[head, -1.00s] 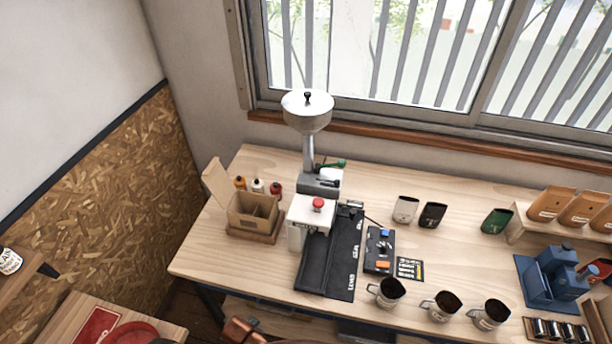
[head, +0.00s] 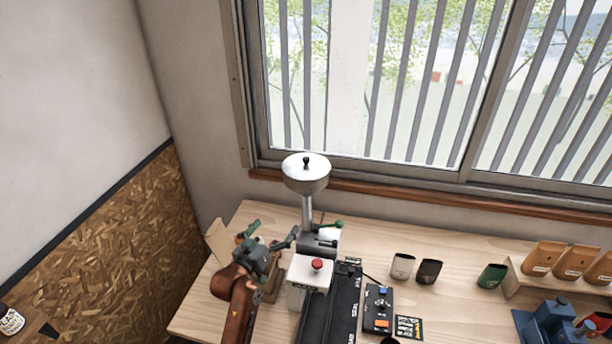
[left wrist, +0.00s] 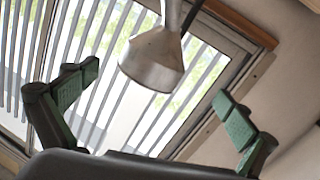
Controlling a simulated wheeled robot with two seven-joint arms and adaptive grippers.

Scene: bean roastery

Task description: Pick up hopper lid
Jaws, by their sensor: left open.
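The hopper lid (head: 293,162) is a pale metal disc with a black knob (head: 306,161). It sits on the silver cone-shaped hopper (head: 305,183) above the machine. My left gripper (head: 272,233) is open and empty, below and to the left of the hopper in the head view, apart from it. In the left wrist view the hopper (left wrist: 152,67) appears upside down between the spread green-padded fingers (left wrist: 157,88), farther off. The lid's top cannot be made out there. My right gripper is out of view.
The red-buttoned machine (head: 310,270) stands close beside my left gripper. A cardboard box (head: 218,243) is partly hidden behind my left arm. The window (head: 350,90) is behind the hopper. Cups (head: 402,266) and brown bags (head: 543,258) stand on the right.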

